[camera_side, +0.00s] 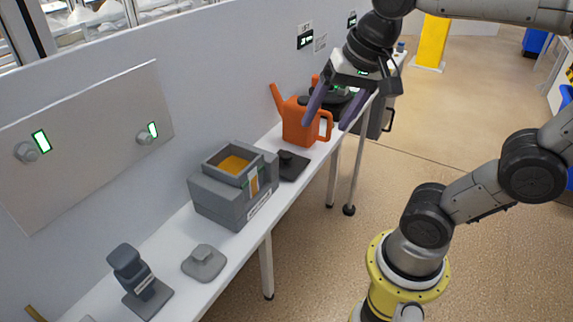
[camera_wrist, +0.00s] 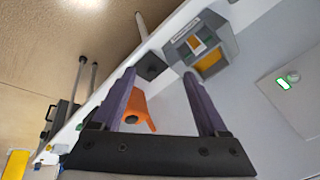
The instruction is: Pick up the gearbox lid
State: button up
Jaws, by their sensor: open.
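The gearbox (camera_side: 230,205) is a grey open-topped box with orange inside, on the white bench; it also shows in the wrist view (camera_wrist: 213,33). A dark square plate with a knob (camera_side: 290,167) lies flat beside it, and in the wrist view (camera_wrist: 150,66) it appears between my fingertips, farther off. A lighter grey lid-like piece with a raised knob (camera_side: 204,262) lies on the near side of the gearbox. I cannot tell for certain which piece is the gearbox lid. My gripper (camera_side: 326,122) is open and empty, above the bench by the orange can, apart from both pieces.
An orange watering can (camera_side: 300,122) stands on the bench below my gripper, its spout pointing up. A grey stand (camera_side: 142,280) is at the near end of the white bench (camera_side: 230,262). A wall panel runs along the back; the floor side is open.

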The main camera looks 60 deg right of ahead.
jog(key=w+d+m+g, duration=0.2)
jog(key=w+d+m, duration=0.1)
jog(key=w+m, duration=0.25)
jog(key=m+g, duration=0.2)
jog(key=m, duration=0.1)
send_over(287, 154)
notch_tip(287, 154, down, 13)
jog(key=shift+a+r, duration=0.1)
jog(key=shift+a, duration=0.05)
jog(key=shift+f, duration=2.95)
grip_shut()
